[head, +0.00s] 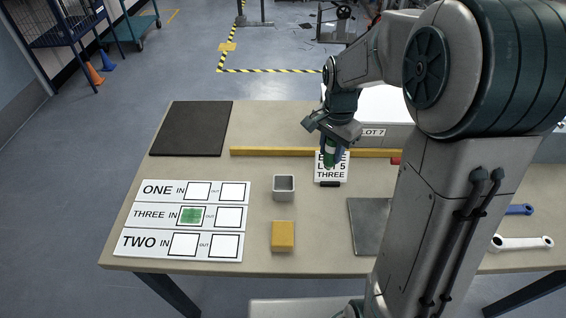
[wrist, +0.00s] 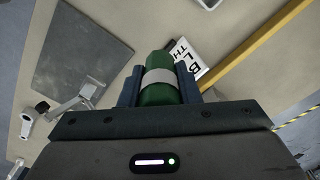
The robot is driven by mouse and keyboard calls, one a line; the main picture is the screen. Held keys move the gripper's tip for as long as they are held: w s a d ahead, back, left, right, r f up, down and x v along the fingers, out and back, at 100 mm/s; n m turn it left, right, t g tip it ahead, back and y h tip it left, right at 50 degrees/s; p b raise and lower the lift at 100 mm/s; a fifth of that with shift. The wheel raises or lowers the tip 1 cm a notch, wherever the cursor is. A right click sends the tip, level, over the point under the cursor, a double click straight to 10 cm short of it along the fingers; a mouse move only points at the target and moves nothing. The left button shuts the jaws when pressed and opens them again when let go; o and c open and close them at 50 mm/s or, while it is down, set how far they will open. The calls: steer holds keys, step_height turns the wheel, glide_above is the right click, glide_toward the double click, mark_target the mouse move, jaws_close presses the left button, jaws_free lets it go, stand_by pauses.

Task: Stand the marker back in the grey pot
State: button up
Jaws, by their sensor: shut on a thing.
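A green marker (head: 329,158) with a pale band is held in my gripper (head: 333,150), above the table by the small LOT 5 THREE card (head: 331,174). In the wrist view the marker (wrist: 160,80) sits between the two fingers of my gripper (wrist: 160,88), which are shut on it. The marker's lower end is hidden by the gripper there. The grey pot (head: 284,194) is a small square open-topped cup on the table, left of my gripper and nearer the front. It looks empty and is apart from the marker.
A yellow block (head: 283,236) sits in front of the pot. A board (head: 128,217) with ONE, THREE and TWO rows lies left; THREE's IN box is green. A yellow bar (head: 270,151) lies behind. A dark mat (head: 191,128) and grey plate (head: 371,225) flank the middle. Spanners lie right.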

steer(key=a+f, duration=0.3)
steer(key=a, duration=0.1)
steer(key=a+f+p, duration=0.1)
steer(key=a+f, duration=0.2)
steer(key=f, duration=0.1)
steer(key=w+a+f+p, duration=0.1)
steer(key=a+f, duration=0.2)
steer(key=a, duration=0.1)
steer(key=shift+a+f, duration=0.2)
steer(key=shift+a, duration=0.1)
steer(key=shift+f, duration=0.15)
steer(key=shift+f, duration=0.3)
steer(key=o, duration=1)
steer(key=shift+r, duration=0.1)
steer(key=shift+c, duration=0.2)
steer(key=shift+r+p, duration=0.15)
steer(key=shift+p, duration=0.2)
